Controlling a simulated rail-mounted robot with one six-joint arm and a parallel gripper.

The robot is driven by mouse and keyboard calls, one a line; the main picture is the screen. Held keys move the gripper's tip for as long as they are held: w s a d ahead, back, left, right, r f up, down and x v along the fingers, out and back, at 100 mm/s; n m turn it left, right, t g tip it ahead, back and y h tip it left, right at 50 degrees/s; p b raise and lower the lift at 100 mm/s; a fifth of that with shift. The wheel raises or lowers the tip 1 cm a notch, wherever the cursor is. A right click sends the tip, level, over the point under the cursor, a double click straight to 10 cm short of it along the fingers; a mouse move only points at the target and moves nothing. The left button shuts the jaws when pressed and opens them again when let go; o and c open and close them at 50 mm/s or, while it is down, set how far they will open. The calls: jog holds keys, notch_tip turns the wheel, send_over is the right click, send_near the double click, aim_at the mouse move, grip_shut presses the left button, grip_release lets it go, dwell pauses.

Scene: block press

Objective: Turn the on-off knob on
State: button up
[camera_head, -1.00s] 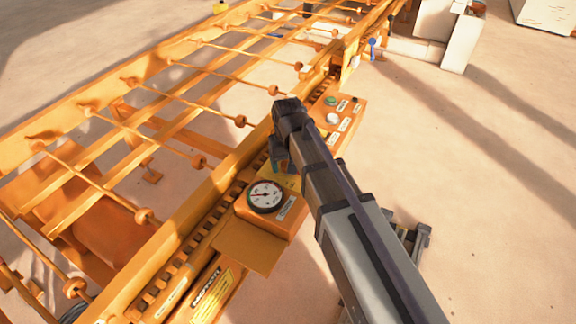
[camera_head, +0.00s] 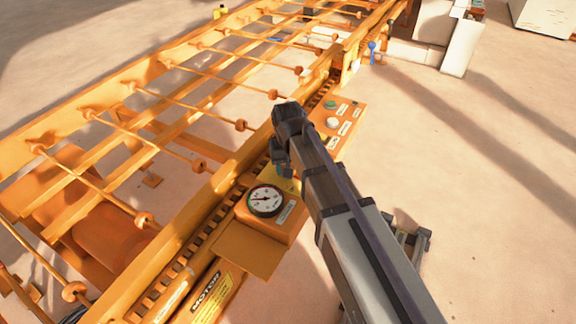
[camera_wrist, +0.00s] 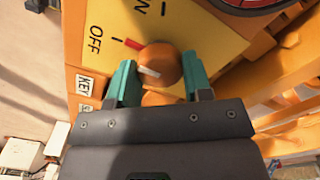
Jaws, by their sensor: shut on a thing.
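The round orange on-off knob (camera_wrist: 161,64) sits on a yellow plate (camera_wrist: 200,32) in the wrist view. Its red mark (camera_wrist: 133,43) points toward the tick beside the OFF label (camera_wrist: 95,42). The ON label (camera_wrist: 148,6) is at the top edge, partly cut off. My gripper (camera_wrist: 160,78) is shut on the knob, with one teal finger on each side. In the head view my gripper (camera_head: 281,165) reaches down to the orange control panel, and my arm hides the knob there.
A round gauge (camera_head: 266,200) stands just in front of my gripper on the panel. A green button (camera_head: 330,104) and a white button (camera_head: 333,122) are behind it. The orange conveyor frame (camera_head: 215,180) runs along the left. Open ground (camera_head: 490,200) lies to the right.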

jog(key=m, duration=0.6)
jog(key=shift+m, duration=0.4)
jog(key=m, duration=0.5)
jog(key=shift+m, duration=0.4)
jog(key=o, duration=0.9)
jog(key=shift+r, duration=0.1)
notch_tip(320, 180, up, 11)
jog(key=p, duration=1.1)
